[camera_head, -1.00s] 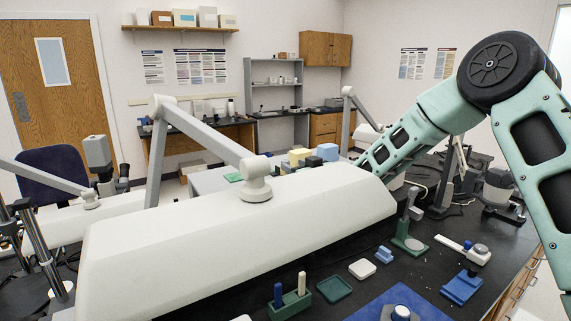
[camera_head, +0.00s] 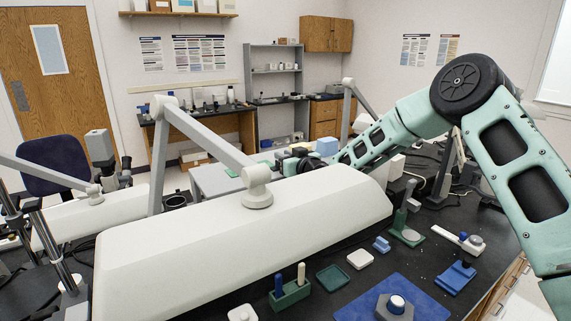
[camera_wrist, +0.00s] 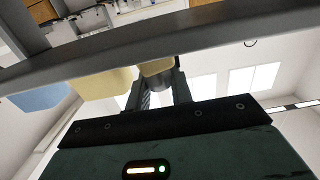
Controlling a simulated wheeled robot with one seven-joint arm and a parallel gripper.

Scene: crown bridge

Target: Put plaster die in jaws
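No plaster die can be picked out with certainty. My gripper (camera_head: 291,163) is far off behind the long white lamp housing, near a pale blue block (camera_head: 327,146). In the wrist view my gripper's fingers (camera_wrist: 160,86) stand apart, with a tan piece (camera_wrist: 156,67) at their tips. Whether they grip it or it lies beyond them is unclear. A yellow block (camera_wrist: 102,84) and a blue block (camera_wrist: 40,97) lie left of it. A blue fixture (camera_head: 457,277) on the front bench may be the jaws; its opening is too small to make out.
The white lamp housing (camera_head: 240,235) spans the space before my gripper. On the black bench are a green rack (camera_head: 290,294) with two pegs, a green tray (camera_head: 333,277), a white pad (camera_head: 360,260), a green-based stand (camera_head: 407,236) and a blue mat (camera_head: 430,303) with a grey hexagonal piece (camera_head: 394,308).

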